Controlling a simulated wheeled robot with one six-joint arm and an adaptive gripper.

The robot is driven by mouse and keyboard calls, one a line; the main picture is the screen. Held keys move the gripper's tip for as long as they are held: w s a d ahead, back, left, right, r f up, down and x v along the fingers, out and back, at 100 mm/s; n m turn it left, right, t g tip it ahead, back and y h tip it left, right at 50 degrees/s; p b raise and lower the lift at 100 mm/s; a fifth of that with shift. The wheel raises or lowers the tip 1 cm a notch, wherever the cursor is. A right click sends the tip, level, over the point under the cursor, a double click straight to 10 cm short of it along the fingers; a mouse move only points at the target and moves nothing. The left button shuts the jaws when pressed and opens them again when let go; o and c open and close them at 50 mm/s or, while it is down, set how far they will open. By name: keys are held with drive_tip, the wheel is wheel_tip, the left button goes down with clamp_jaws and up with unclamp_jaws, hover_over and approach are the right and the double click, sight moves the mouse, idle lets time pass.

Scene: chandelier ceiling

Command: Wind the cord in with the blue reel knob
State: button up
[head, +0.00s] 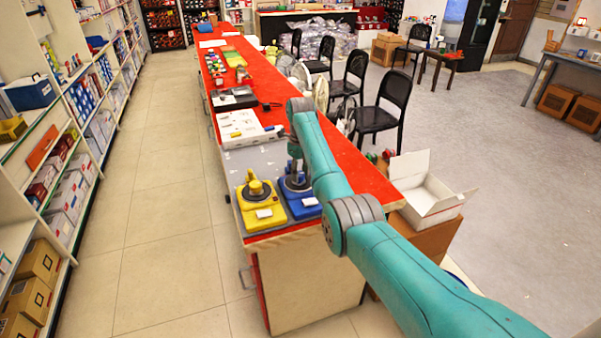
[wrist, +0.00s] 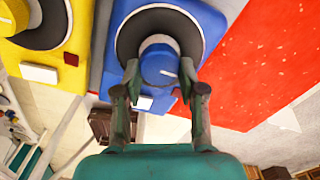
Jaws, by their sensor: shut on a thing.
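The blue reel base (head: 303,207) sits on the near end of the long red-topped counter (head: 345,158). In the head view the knob is mostly hidden behind my arm. A small white label (wrist: 144,102) shows on the blue base. I cannot make out the cord.
A yellow reel (head: 258,205) with a yellow knob stands just left of the blue one. A white box (head: 244,128) and a black tray (head: 233,98) lie farther along the counter. An open white carton (head: 425,188) stands to the right. The aisle floor (head: 165,210) at left is clear.

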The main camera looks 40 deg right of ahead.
sight(300, 174)
drive_tip(key=shift+m, duration=0.3)
idle(0.4)
drive_tip(key=o, duration=1.1)
drive_tip(key=shift+o, duration=0.2)
wheel_tip(300, 174, up, 12)
